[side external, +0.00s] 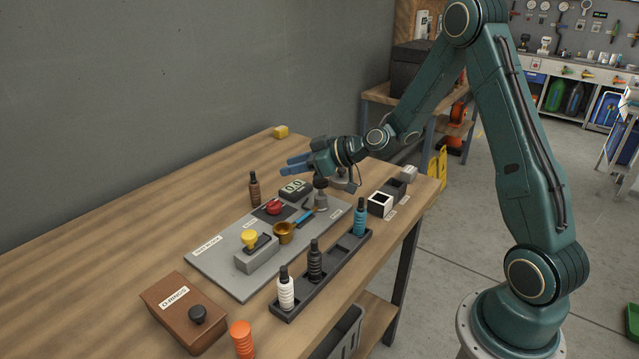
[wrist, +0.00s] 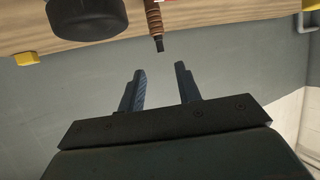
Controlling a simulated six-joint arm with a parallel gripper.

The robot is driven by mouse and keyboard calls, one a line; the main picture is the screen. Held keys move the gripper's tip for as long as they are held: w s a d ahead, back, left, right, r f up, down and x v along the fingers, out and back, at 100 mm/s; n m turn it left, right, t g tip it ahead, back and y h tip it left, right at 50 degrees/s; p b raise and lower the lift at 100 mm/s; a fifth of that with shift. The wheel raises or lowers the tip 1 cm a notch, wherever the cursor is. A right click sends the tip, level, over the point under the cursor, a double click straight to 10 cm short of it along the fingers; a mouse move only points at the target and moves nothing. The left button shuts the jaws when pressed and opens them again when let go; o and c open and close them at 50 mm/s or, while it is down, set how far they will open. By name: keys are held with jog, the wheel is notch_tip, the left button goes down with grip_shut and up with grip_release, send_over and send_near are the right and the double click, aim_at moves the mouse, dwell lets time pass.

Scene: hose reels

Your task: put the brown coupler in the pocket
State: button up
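The brown coupler (side external: 254,190), ribbed with a dark tip, stands upright at the back edge of the grey board. In the wrist view the brown coupler (wrist: 154,20) appears inverted at the top, beyond the fingertips and apart from them. My gripper (side external: 287,165) is level above the back of the board, its blue fingers pointing left. The wrist view shows my gripper (wrist: 160,71) with its fingers apart and nothing between them. A dark rack (side external: 339,247) holds white, black and teal couplers, with a bare stretch between black and teal. I cannot tell which place is the pocket.
A brown box (side external: 180,312) and an orange coupler (side external: 242,339) stand in front. The table's left side is clear.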

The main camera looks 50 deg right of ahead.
jog(key=s+a+r+n+g+h, duration=0.1)
jog(key=s+a+r+g, duration=0.1)
jog(key=s+a+r, duration=0.3)
jog(key=s+a+r+g, duration=0.2)
jog(key=s+a+r, duration=0.15)
jog(key=s, duration=0.35)
jog(key=s+r+m+g+h, duration=0.1)
jog(key=s+r+m+h, duration=0.1)
jog(key=s, duration=0.8)
jog(key=s+d+r+m+g+h, duration=0.1)
jog(key=s+r+m+h, duration=0.1)
jog(key=s, duration=0.8)
jog(key=shift+s+d+m+g, duration=0.3)
jog(key=shift+s+m, duration=0.1)
jog(key=shift+m, duration=0.2)
jog(key=shift+o, duration=0.5)
jog(key=shift+s+f, duration=0.1)
jog(key=shift+s, duration=0.45)
jog(key=shift+o, duration=1.3)
jog(key=shift+w, duration=0.1)
